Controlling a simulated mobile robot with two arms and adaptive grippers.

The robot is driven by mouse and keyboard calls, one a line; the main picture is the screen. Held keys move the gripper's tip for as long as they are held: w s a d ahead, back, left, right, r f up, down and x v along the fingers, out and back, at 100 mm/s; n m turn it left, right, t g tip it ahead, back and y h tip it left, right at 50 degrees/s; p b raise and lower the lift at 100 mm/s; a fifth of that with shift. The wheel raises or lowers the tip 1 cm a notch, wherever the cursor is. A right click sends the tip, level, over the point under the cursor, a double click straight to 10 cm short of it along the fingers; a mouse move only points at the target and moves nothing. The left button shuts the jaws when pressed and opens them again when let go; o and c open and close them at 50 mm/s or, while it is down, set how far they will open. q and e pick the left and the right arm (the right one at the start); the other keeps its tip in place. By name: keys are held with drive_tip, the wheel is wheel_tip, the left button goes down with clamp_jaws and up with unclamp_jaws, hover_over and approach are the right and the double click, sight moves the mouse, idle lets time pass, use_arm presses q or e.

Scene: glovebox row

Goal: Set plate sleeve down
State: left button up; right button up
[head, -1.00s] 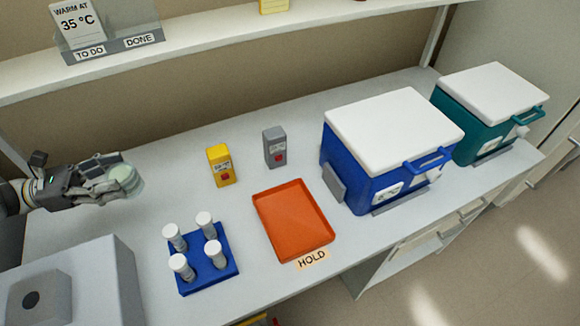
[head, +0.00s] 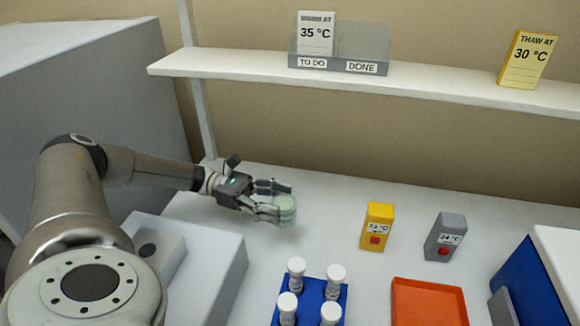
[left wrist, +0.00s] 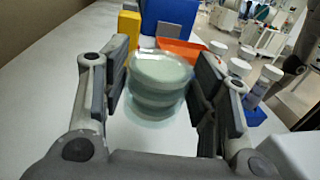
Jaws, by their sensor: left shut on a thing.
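The plate sleeve (head: 287,209), a short stack of clear, pale green round dishes, is in my left gripper (head: 275,201) over the back left of the bench. In the left wrist view the sleeve (left wrist: 160,85) stands upright between the two fingers of my left gripper (left wrist: 163,100), which is shut on it. I cannot tell whether its underside touches the bench. My right gripper is not in view.
A yellow timer (head: 377,227) and a grey timer (head: 445,237) stand to the right. A blue rack (head: 316,298) with white-capped tubes and an orange tray (head: 428,303) lie nearer the front. A grey-white device (head: 205,270) stands front left. Bench around the sleeve is clear.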

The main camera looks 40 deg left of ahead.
use_arm(q)
wheel_tip(320, 180, down, 3)
drive_tip(key=shift+w+f+b, duration=0.1)
drive_tip(key=shift+b, duration=0.3)
wheel_tip(320, 180, down, 3)
drive_tip(key=shift+f+b, duration=0.1)
drive_tip(key=shift+b, duration=0.4)
drive_tip(key=shift+f, duration=0.55)
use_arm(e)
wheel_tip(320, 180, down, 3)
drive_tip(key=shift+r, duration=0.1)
